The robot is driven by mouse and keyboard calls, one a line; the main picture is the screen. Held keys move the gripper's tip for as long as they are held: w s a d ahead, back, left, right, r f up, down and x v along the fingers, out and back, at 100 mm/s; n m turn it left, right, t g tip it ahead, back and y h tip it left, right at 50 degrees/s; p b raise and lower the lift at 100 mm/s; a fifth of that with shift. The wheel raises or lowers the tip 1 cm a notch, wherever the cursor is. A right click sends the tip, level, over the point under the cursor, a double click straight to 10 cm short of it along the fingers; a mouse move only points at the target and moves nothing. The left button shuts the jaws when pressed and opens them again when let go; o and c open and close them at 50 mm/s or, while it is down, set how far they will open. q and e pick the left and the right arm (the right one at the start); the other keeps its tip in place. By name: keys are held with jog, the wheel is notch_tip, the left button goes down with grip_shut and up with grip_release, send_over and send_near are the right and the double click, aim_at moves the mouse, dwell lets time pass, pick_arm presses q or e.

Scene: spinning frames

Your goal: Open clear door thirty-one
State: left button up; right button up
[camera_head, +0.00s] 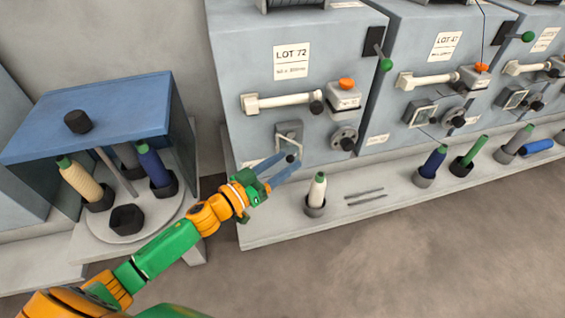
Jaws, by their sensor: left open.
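No door marked thirty-one can be read in this view. My left gripper (285,161) reaches in from the lower left, with its two blue fingers open. Its fingertips are at a small grey fitting (289,133) with a dark knob, low on the front of the grey machine (240,70) labelled LOT 72. I cannot tell whether the fingers touch the knob, and nothing is clearly held between them. The fingers partly cover the fitting's lower part. My right gripper is not in view.
A blue-topped stand (110,100) with bobbins is on the left. A cream bobbin (317,190) stands on the ledge (265,230) right of the gripper, beside two thin grey rods (366,196). A LOT 47 machine (410,60) is further right. The floor in front is clear.

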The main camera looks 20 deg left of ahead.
pick_arm(q)
grip_shut()
dwell(1.4)
